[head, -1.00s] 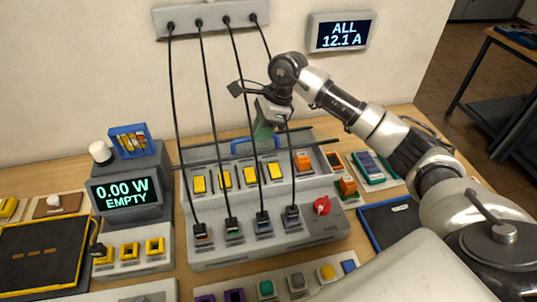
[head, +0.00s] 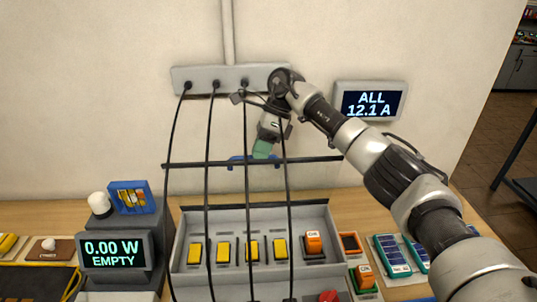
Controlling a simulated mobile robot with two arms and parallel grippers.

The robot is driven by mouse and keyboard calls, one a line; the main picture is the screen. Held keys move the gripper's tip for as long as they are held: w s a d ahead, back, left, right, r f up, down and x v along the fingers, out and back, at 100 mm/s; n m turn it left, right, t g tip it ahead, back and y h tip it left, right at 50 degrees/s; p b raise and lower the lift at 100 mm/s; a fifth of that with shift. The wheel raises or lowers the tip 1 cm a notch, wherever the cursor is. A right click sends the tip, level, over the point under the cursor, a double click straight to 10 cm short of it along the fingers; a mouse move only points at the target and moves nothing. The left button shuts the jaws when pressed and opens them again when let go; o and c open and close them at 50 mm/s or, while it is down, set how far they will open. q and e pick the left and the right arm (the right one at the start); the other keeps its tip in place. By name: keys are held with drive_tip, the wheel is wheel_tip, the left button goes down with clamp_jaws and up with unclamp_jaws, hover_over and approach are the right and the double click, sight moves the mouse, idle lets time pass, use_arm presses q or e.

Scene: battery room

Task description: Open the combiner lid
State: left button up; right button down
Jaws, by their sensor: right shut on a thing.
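The combiner (head: 300,217) is a grey box on the bench, with a row of yellow switches and one orange switch inside. Its lid shows as a thin dark bar (head: 205,163) standing above the box's back edge; whether a clear panel joins it to the box I cannot tell. A blue handle (head: 238,161) sits on the bar. My right gripper (head: 262,151), with green fingertips, is shut on the blue handle, and its fingers partly hide it. My left gripper is out of view.
Several black cables (head: 208,140) hang from a grey wall strip (head: 200,77) in front of the lid and box. A meter reading EMPTY (head: 113,250) stands left. A wall display (head: 370,103) reads ALL 12.1 A. Blue-green modules (head: 392,255) lie right.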

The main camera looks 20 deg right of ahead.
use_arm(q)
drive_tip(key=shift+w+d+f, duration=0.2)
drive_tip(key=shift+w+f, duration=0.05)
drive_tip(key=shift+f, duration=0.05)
use_arm(e)
drive_tip(key=shift+w+d+f+g, duration=0.2)
drive_tip(key=shift+w+f+g, duration=0.2)
drive_tip(key=shift+w, duration=0.15)
drive_tip(key=shift+w+d+f+g, duration=0.15)
drive_tip(key=shift+w+f+g, duration=0.15)
drive_tip(key=shift+w+f, duration=0.15)
drive_tip(key=shift+w, duration=0.1)
drive_tip(key=c, duration=1.5)
unclamp_jaws()
drive_tip(key=shift+o, duration=1.2)
drive_tip(key=shift+w, duration=0.2)
drive_tip(key=shift+o, duration=0.7)
drive_tip(key=shift+w, duration=0.35)
use_arm(q)
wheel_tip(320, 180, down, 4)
drive_tip(key=b, duration=0.4)
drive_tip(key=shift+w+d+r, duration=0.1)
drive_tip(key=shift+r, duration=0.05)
use_arm(e)
drive_tip(key=s+d+r, duration=0.8)
drive_tip(key=s+r, duration=0.1)
drive_tip(key=r, duration=0.2)
